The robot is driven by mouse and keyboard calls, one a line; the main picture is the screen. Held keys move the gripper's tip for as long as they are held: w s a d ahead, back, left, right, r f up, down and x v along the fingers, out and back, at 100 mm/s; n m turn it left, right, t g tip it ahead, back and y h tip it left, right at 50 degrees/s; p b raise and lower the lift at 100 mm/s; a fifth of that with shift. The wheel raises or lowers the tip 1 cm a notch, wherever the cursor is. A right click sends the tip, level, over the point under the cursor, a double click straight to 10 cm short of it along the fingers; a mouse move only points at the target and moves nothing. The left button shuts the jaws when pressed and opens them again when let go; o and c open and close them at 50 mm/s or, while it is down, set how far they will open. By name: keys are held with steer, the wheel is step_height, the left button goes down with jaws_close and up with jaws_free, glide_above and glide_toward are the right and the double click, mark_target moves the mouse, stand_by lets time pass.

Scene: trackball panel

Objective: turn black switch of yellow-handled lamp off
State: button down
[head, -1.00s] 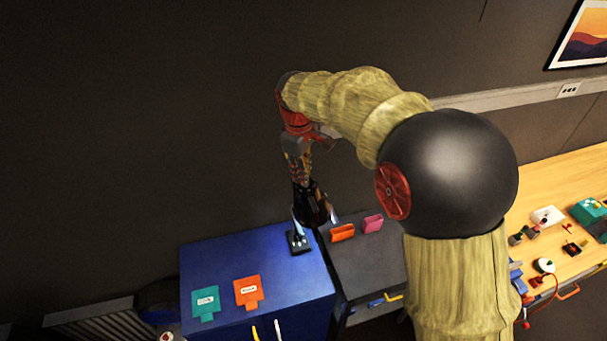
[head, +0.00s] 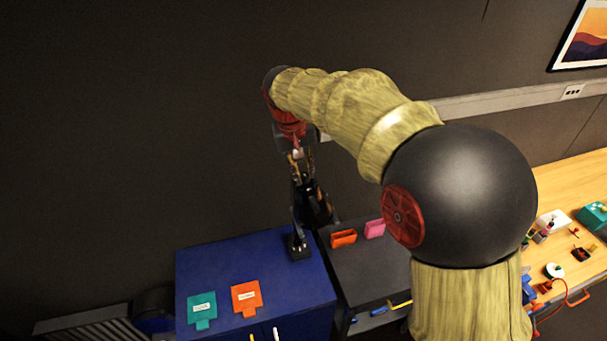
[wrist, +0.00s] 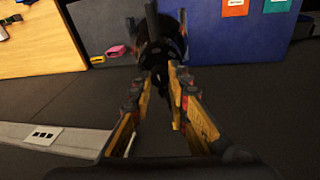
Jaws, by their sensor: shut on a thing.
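A black desk lamp (head: 298,249) stands on the blue cabinet near its back right edge. Its arm rises into my gripper (head: 304,182), and its dark shade (head: 319,209) hangs to the right. No glow shows on the lamp. In the wrist view the black lamp parts (wrist: 160,48) lie at and beyond the fingertips of my gripper (wrist: 162,77). The fingers are closed on a dark part of the lamp. The black switch cannot be made out, and I cannot tell which lamp part is held. No yellow handle on the lamp can be told apart from the fingers.
The blue cabinet (head: 225,270) carries a teal tag (head: 202,308) and an orange tag (head: 246,297). A dark cabinet (head: 370,280) beside it holds an orange holder (head: 343,238) and a pink holder (head: 375,229). A cluttered wooden bench (head: 570,195) is at right.

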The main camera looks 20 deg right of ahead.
steer(key=shift+m, duration=0.7)
steer(key=c, duration=1.7)
jaws_free()
steer(key=v, duration=1.2)
steer(key=shift+a, duration=0.1)
